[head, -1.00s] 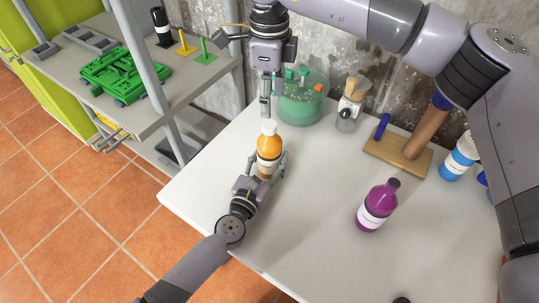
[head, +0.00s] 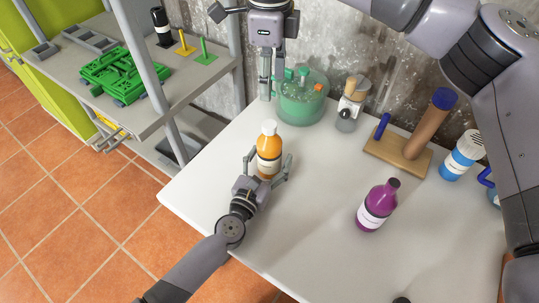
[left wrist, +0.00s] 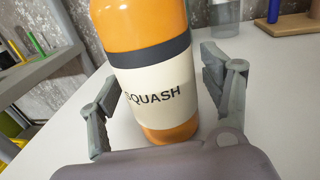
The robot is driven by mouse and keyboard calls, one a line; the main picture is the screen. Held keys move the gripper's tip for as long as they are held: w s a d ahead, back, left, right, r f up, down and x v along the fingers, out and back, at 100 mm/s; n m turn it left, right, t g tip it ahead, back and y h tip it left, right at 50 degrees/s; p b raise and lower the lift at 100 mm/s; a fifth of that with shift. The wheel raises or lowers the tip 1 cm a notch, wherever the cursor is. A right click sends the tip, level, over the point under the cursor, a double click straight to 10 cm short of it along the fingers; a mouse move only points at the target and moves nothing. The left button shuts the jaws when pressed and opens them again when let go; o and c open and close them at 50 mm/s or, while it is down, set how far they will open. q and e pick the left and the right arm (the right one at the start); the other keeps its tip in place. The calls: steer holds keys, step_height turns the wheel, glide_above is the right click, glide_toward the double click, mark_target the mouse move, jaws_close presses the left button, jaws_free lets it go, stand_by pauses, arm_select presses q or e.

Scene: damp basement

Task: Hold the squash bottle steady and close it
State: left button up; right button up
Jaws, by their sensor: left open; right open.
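The squash bottle (head: 268,165) is orange with a pale label and stands upright near the table's left edge. A white cap (head: 269,127) sits on its top; I cannot tell how tight it is. My left gripper (head: 269,160) is open, with its fingers on either side of the bottle and gaps to it. In the left wrist view the bottle's label (left wrist: 158,90) reads "SQUASH" between the spread fingers, and its top is cut off. My right gripper (head: 271,82) is open and empty, above and behind the bottle, apart from the cap.
A purple bottle (head: 377,205) with a dark cap stands to the right. A green tub (head: 302,103), a glass jar (head: 347,115), a wooden stand (head: 398,157) and a blue bottle (head: 461,158) line the back. The table's (head: 310,225) middle is clear. A shelf (head: 175,100) stands left.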

arm_select(q)
steer(key=shift+s, duration=0.1)
steer(key=v, duration=1.2)
stand_by(0.4)
